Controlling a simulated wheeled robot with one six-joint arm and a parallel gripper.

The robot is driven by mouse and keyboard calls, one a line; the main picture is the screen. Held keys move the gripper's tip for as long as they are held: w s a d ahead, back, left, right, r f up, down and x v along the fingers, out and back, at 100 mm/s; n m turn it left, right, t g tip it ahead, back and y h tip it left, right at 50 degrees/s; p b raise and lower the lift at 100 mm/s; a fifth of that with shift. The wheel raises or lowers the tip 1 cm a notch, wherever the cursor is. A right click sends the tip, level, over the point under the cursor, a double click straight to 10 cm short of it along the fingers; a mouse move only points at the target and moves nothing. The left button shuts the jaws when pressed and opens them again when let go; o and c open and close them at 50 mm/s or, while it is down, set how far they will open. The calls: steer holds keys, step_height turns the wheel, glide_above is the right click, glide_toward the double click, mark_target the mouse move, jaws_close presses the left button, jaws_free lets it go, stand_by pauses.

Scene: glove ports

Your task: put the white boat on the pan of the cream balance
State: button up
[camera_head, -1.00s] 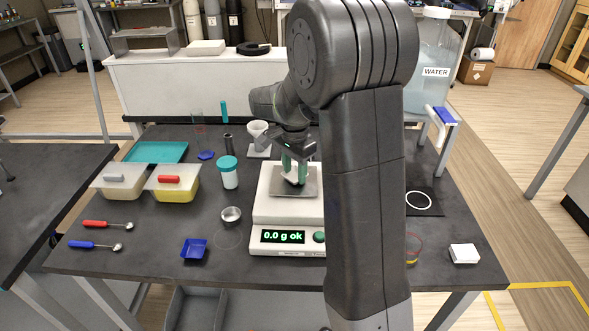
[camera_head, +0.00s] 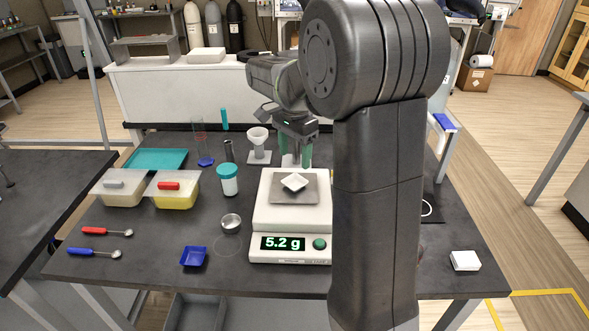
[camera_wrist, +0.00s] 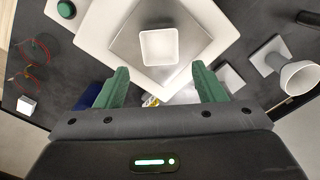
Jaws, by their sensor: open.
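The white boat (camera_head: 294,182) sits on the square metal pan (camera_head: 280,194) of the cream balance (camera_head: 263,213). The balance's green display reads 5.2 g. In the wrist view the boat (camera_wrist: 159,47) lies on the pan (camera_wrist: 126,45), its open top facing the camera. My gripper (camera_head: 296,163) is open and empty, just behind the boat and apart from it. In the wrist view its two green fingers (camera_wrist: 158,85) are spread wide with nothing between them.
A white funnel on a stand (camera_head: 258,146) is behind the balance to the left. A teal-lidded jar (camera_head: 228,180), a small metal cup (camera_head: 231,222) and a blue boat (camera_head: 194,256) are left of the balance. A white block (camera_head: 464,260) is at the front right.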

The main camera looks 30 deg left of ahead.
steer(key=shift+r, duration=2.1)
